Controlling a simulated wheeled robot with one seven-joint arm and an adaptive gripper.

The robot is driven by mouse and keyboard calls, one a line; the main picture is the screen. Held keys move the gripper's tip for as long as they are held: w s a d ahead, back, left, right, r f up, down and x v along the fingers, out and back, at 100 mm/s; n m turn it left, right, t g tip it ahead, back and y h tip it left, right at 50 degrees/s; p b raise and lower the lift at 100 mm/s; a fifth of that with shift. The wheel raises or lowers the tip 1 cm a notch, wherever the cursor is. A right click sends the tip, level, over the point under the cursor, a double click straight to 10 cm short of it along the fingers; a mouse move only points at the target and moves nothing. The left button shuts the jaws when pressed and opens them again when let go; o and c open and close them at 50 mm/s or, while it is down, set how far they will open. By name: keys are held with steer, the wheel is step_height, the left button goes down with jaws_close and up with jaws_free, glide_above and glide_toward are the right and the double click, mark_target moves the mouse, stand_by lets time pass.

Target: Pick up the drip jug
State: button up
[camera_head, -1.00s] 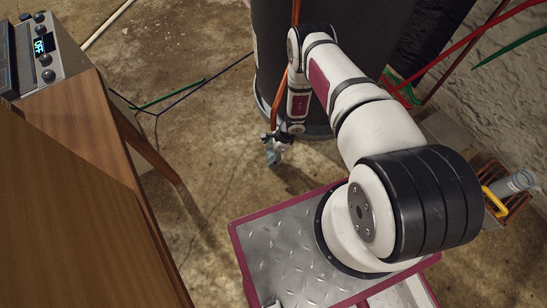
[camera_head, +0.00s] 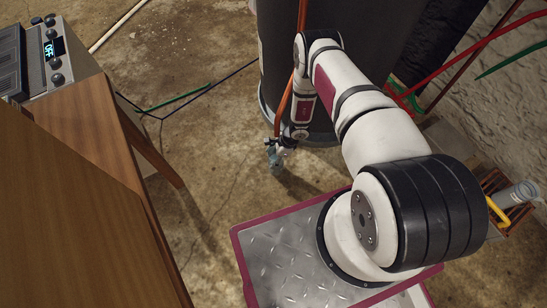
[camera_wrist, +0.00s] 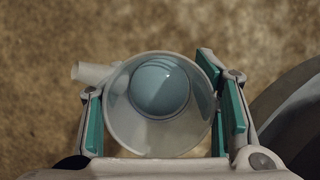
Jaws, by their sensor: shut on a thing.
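The drip jug (camera_wrist: 160,135) fills the middle of the wrist view, a pale translucent round vessel seen from above through its open mouth. A smooth blue-grey round shape shows inside it, and a short pale spout or stub sticks out at its upper left. My gripper (camera_wrist: 163,110) is shut on the jug, with green-padded fingers on its left and right sides. The jug's underside is hidden.
A large dark cylinder (camera_head: 340,60) stands close behind and right of my gripper. A wooden table (camera_head: 75,200) with a control unit (camera_head: 62,55) is at the left. Thin cables (camera_head: 185,98) lie on the concrete floor (camera_head: 215,160). An orange pipe (camera_head: 287,95) runs beside the arm.

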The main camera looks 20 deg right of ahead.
steer(key=s+d+p, duration=0.2)
steer(key=s+d, duration=0.2)
steer(key=d, duration=0.9)
step_height(320, 180, up, 14)
steer(key=p, duration=0.5)
steer(key=shift+w+a, duration=0.25)
steer(key=shift+a, duration=0.05)
steer(key=shift+r, duration=0.1)
